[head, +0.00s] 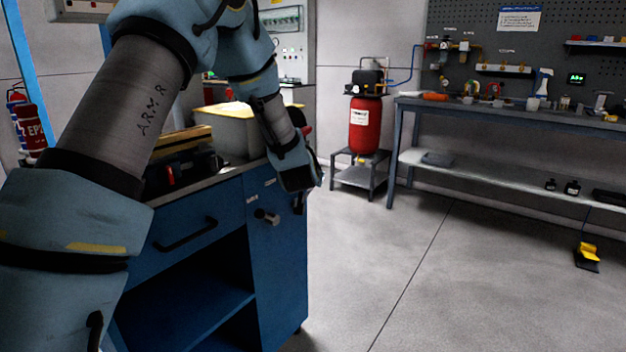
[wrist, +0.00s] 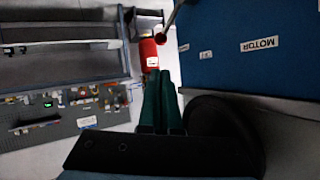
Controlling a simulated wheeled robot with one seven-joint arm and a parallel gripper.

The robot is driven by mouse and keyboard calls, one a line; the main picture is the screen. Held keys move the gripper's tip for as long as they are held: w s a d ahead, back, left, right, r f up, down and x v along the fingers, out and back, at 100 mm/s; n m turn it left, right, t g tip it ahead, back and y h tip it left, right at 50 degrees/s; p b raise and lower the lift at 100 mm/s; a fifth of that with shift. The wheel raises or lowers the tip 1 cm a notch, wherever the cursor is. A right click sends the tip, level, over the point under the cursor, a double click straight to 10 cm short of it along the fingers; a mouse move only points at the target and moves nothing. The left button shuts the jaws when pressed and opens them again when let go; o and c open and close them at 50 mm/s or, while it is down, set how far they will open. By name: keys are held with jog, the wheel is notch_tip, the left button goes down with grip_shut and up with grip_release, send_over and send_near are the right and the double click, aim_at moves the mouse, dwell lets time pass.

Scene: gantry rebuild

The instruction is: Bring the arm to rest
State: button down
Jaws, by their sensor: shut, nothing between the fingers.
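My arm reaches up from the lower left of the head view, bends at the top and comes down over the right end of the blue cabinet (head: 281,240). My gripper (wrist: 160,76) shows in the wrist view as two green fingers lying side by side, shut with nothing between them. In the head view my wrist hangs just beside the cabinet's upper right corner, and the fingers are mostly hidden there. In the wrist view the cabinet's blue face with a MOTOR label (wrist: 259,43) is close on the right of the fingers.
A red compressor tank (head: 365,125) on a stand is behind. A workbench (head: 500,110) stands along the right wall. A yellow pedal (head: 587,250) lies on the floor; the middle floor is clear.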

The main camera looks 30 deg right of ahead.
dwell(0.5)
jog(key=s+a+r+n+g+y+p, duration=0.1)
jog(key=a+r+p, duration=0.1)
jog(key=a, duration=0.6)
jog(key=s+a+r+n+g+y+p, duration=0.1)
jog(key=s+a+g+y+p, duration=0.1)
jog(key=a, duration=0.7)
jog(key=s+a+r+n+g+y+p, duration=0.1)
jog(key=a+r+p, duration=0.1)
jog(key=a, duration=0.7)
jog(key=shift+s+a+r+n+g, duration=0.15)
jog(key=shift+s+r+n+g, duration=0.15)
jog(key=shift+s+r+n, duration=0.1)
jog(key=s+a+r+n+g+y+p, duration=0.3)
jog(key=s+a+n+g+p, duration=0.1)
jog(key=s+a, duration=1.1)
jog(key=shift+s+a+g, duration=0.3)
jog(key=shift+a+g, duration=0.1)
jog(key=shift+a, duration=0.7)
